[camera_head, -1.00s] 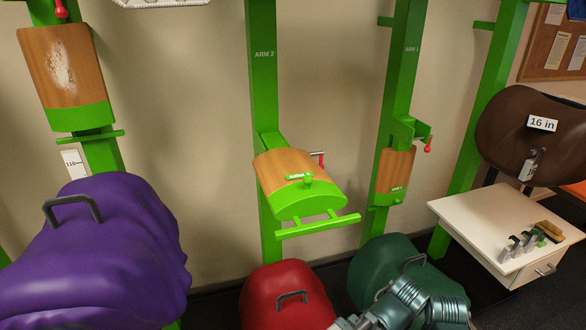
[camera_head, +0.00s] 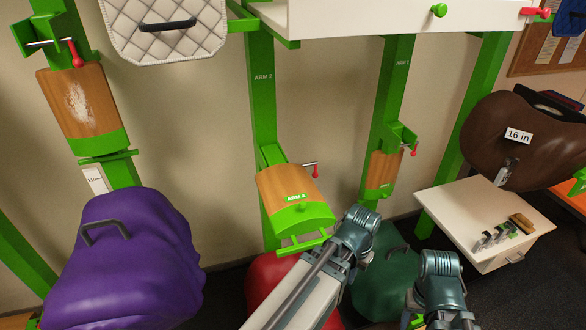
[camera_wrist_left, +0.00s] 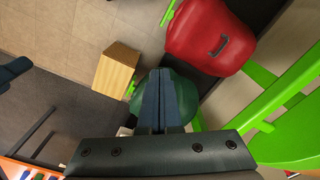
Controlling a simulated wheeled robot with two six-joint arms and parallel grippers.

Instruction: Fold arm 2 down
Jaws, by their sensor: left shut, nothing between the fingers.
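Arm 2 (camera_head: 285,182) is a wood-topped pad with a green front in the middle of the head view. It juts out from its green post (camera_head: 263,100), which is labelled ARM 2. A red-handled pin (camera_head: 315,171) sticks out at its right side, and a green crossbar (camera_head: 303,243) is under its front. My left gripper shows in the left wrist view (camera_wrist_left: 155,75), shut and empty, in front of a green saddle (camera_wrist_left: 182,107). Its fingers are not clear in the head view, where my arm links cover the area below and right of arm 2. My right gripper does not show.
Arm 1 (camera_head: 381,170) hangs on the right post with a red-handled pin (camera_head: 414,149). Red (camera_head: 262,280) and green (camera_head: 388,272) saddles stand low, partly behind my arm. A purple saddle (camera_head: 125,260) is at left. A white cabinet (camera_head: 480,205) and brown saddle (camera_head: 500,145) are at right.

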